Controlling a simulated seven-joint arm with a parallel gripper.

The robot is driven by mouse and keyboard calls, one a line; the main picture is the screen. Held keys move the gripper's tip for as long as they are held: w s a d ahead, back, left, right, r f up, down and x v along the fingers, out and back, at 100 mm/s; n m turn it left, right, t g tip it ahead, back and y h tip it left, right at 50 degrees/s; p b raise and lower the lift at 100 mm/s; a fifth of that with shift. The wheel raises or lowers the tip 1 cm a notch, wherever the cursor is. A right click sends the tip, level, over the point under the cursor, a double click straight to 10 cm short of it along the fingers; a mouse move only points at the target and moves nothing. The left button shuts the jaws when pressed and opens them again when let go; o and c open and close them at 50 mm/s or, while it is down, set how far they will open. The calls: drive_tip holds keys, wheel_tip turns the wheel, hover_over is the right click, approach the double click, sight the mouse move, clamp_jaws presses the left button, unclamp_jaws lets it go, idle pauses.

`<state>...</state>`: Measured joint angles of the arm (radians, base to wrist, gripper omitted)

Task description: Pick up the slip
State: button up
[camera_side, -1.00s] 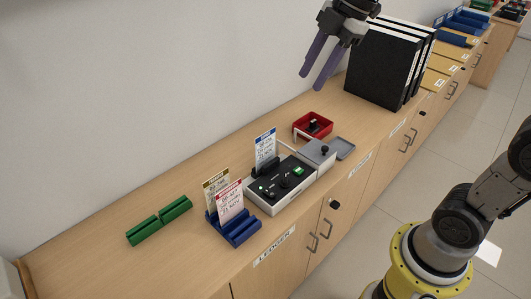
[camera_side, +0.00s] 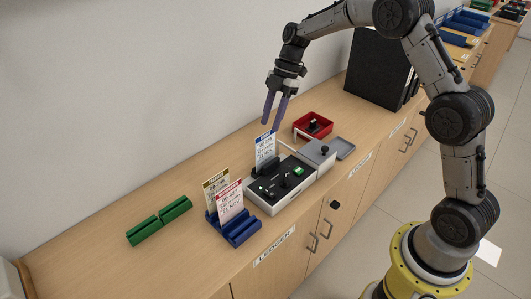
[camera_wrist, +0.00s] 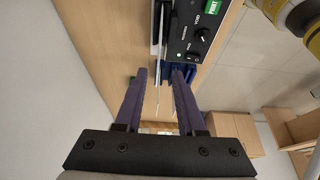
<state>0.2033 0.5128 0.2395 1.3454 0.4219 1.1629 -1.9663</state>
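A slip with a yellow header (camera_side: 214,187) and one with a red header (camera_side: 231,198) stand in the blue rack (camera_side: 241,232) to the left. My gripper (camera_side: 270,125) is open, pointing down just above the blue-headed slip, with nothing held. In the wrist view its fingers (camera_wrist: 159,72) are apart, and thin white slip edges (camera_wrist: 158,40) show edge-on beyond and between them. I cannot tell there which edge is which slip.
A red tray (camera_side: 313,124) with a black-handled stamp and a grey lidded box (camera_side: 317,153) stand behind the console. Black binders (camera_side: 380,68) stand at the back by the wall. Counter between green blocks and wall is clear.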

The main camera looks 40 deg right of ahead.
sight(263, 147)
drive_tip(key=x, duration=0.9)
drive_tip(key=shift+w+f, duration=0.1)
drive_tip(key=shift+f, duration=0.15)
clamp_jaws()
